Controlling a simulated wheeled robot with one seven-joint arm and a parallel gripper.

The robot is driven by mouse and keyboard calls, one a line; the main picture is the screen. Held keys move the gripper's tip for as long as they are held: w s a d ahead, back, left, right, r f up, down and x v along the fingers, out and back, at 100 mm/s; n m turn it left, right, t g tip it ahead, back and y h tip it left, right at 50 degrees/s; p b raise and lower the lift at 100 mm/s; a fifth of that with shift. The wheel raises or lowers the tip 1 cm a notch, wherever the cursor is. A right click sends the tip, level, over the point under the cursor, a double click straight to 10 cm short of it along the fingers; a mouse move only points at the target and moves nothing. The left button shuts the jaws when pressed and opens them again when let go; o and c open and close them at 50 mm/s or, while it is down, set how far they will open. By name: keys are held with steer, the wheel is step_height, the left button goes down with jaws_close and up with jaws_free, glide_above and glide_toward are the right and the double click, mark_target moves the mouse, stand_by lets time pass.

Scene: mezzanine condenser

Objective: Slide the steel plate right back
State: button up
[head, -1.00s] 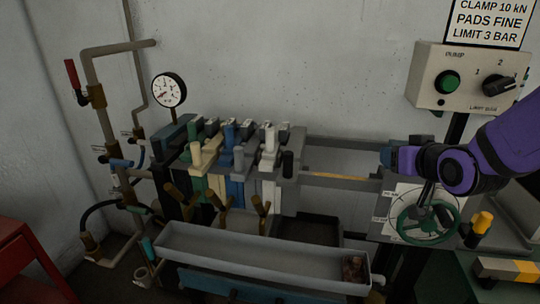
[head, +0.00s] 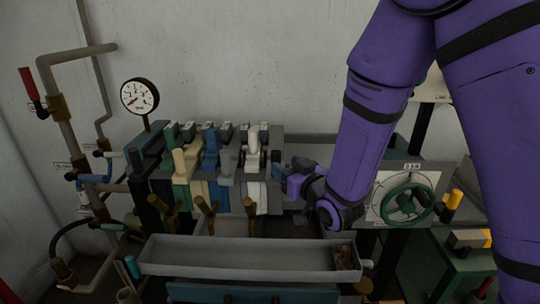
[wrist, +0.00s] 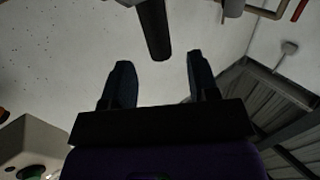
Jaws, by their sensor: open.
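The steel plate (head: 276,145) appears to be the grey slab at the right end of the plate row, beside the white plate (head: 253,190); my gripper partly covers it. A dark round post (wrist: 154,28), apparently its handle, shows in the wrist view ahead of the gap between my fingers. My gripper (head: 284,172) is at the right side of this plate, pointing left in the head view. In the wrist view its two fingers (wrist: 160,78) stand wide apart with nothing between them. Whether a finger touches the plate cannot be told.
Green, cream, blue and grey plates stand packed to the left. Rails (head: 310,138) run right, with an open gap behind my gripper. A green handwheel (head: 407,203) is at the right. A long grey trough (head: 235,258) lies in front, below several brown taps (head: 206,212).

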mark_target(272, 155)
steer(key=x, duration=0.7)
steer(key=shift+w+a, duration=0.1)
steer(key=shift+w, duration=0.2)
jaws_close()
